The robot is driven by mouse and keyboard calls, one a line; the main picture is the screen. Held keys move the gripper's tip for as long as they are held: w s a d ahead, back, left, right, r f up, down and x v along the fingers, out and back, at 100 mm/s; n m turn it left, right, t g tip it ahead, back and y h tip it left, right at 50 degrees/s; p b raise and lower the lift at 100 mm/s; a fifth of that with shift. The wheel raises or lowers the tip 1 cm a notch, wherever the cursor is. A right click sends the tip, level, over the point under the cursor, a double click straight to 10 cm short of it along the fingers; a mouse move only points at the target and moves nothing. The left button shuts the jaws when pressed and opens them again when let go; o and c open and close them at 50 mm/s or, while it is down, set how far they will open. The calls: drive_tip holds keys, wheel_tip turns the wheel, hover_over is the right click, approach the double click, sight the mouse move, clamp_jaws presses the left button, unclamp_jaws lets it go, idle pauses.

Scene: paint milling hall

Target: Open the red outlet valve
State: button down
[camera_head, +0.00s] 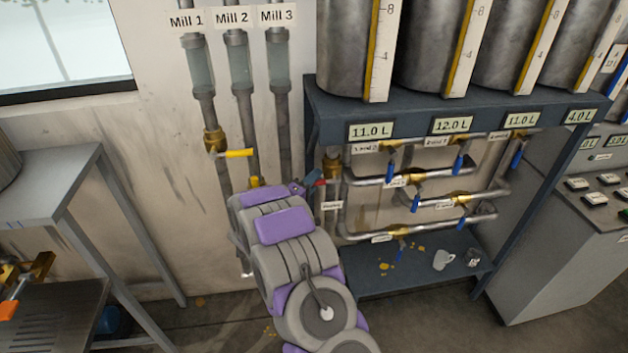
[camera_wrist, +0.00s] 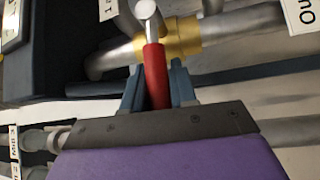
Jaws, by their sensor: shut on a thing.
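The red outlet valve shows in the wrist view as a red lever handle (camera_wrist: 155,72) on a brass valve body (camera_wrist: 184,36) set in a grey pipe. My gripper (camera_wrist: 157,82) has one blue-grey finger on each side of the red handle and is shut on it. In the head view, my purple and grey arm reaches up to the left end of the rack. A small piece of the red handle (camera_head: 319,182) shows there beside my gripper (camera_head: 308,188), below a brass fitting (camera_head: 332,168). My arm hides the pipes behind it.
The dark blue rack (camera_head: 318,104) carries several metal tanks with level scales. Blue-handled valves (camera_head: 390,167) on several pipes sit to the right. A yellow-handled valve (camera_head: 236,153) is on the Mill 1 pipe at left.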

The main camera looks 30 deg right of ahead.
drive_tip(key=shift+p, duration=0.3)
drive_tip(key=r+m+y+p, duration=0.1)
drive_tip(key=m+y+p, duration=0.1)
drive_tip(key=p, duration=0.3)
drive_tip(key=d+r+m+g+y+p, duration=0.1)
drive_tip(key=r+m+y+p, duration=0.1)
drive_tip(key=p, duration=0.3)
drive_tip(key=d+r+m+g+y+p, duration=0.1)
drive_tip(key=r+y+p, duration=0.1)
drive_tip(key=p, duration=0.4)
drive_tip(key=shift+s+d+r+m+y, duration=0.1)
drive_tip(key=shift+s+d+m+y, duration=0.1)
drive_tip(key=shift+s+m+y, duration=0.2)
drive_tip(key=shift+s+d+r+m+y+p, duration=0.15)
drive_tip(key=shift+d+m+y+p, duration=0.4)
drive_tip(key=shift+y+p, duration=0.5)
drive_tip(key=shift+a, duration=0.1)
